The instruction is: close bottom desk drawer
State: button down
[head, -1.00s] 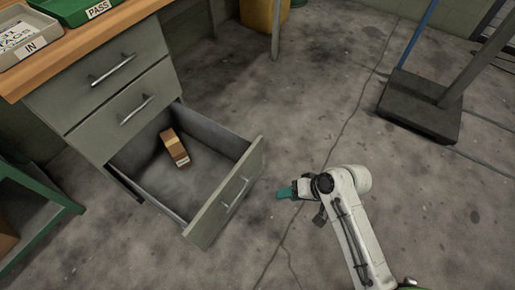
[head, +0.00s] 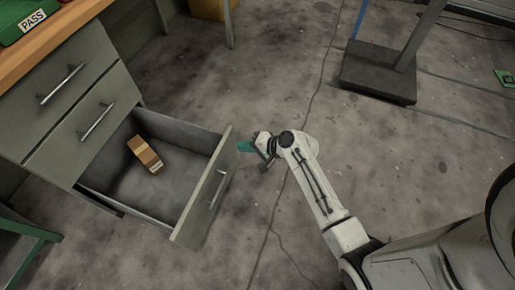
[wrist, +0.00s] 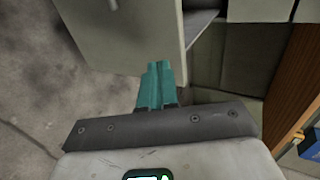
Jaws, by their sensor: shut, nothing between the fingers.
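The bottom desk drawer (head: 207,198) is pulled out of the grey-green desk, and its front faces right with a metal handle on it. A small brown box (head: 145,154) lies inside it. My gripper (head: 244,146) has teal fingers and is shut and empty. It is just right of the drawer front, near its far upper corner. In the wrist view the shut fingers (wrist: 158,72) point at the drawer front (wrist: 130,30), overlapping its lower edge in the picture. I cannot tell whether they touch it.
The two upper drawers (head: 75,80) are shut. A green tray (head: 25,22) sits on the wooden desktop. A dark scale-like base with a post (head: 380,72) stands at the upper right. A green frame (head: 30,232) stands at lower left. The floor right of the drawer is open.

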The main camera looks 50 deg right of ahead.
aim_at(225, 143)
jog(key=shift+w+a+b, duration=0.15)
jog(key=shift+w+a, duration=0.1)
jog(key=shift+w, duration=0.4)
jog(key=shift+w+a+b, duration=0.15)
jog(key=shift+w+a, duration=0.05)
jog(key=shift+w, duration=0.5)
jog(key=shift+w+a+b, duration=0.15)
jog(key=shift+w+a, duration=0.1)
jog(key=shift+w, duration=0.4)
